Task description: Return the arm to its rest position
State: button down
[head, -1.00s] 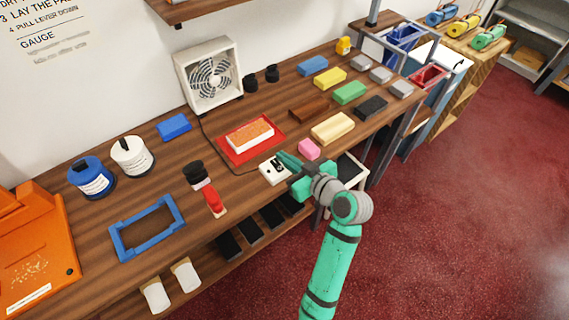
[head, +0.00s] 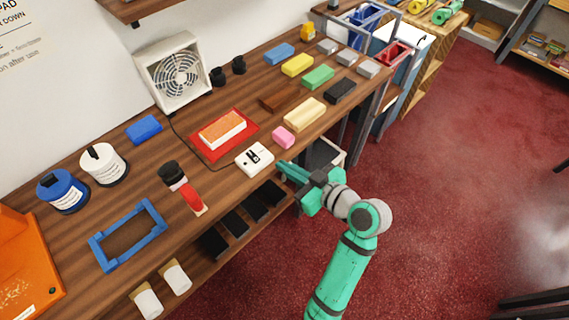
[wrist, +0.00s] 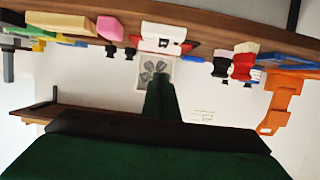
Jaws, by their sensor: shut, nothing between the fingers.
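My gripper (head: 284,170) is green, shut and empty. In the head view it hangs in front of the counter's front edge, just right of and below a white switch box (head: 254,159), with a gap between them. My green arm runs down to the bottom of that view. In the wrist view my gripper (wrist: 159,88) shows as a dark green shape pointing toward the fan (wrist: 156,70). The wooden counter (wrist: 210,22) crosses the top of that view.
A blue frame (head: 127,236) lies left. Red floor on the right is open.

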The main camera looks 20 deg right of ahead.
jog(key=s+a+f+m+h, duration=0.3)
jog(key=s+a+f+m, duration=0.15)
jog(key=f, duration=0.35)
jog(key=s+a+f+m+h, duration=0.3)
jog(key=s+f, duration=0.2)
jog(key=f, duration=0.3)
jog(key=s+a+r+n+t, duration=0.1)
jog(key=s+a+r, duration=0.2)
jog(key=s, duration=0.6)
jog(key=s+a+r+n+t, duration=0.1)
jog(key=s+a+r, duration=0.2)
jog(key=s, duration=0.6)
jog(key=shift+s+a+r, duration=0.15)
jog(key=shift+s+a, duration=0.2)
jog(key=shift+a, duration=0.5)
jog(key=shift+n, duration=0.25)
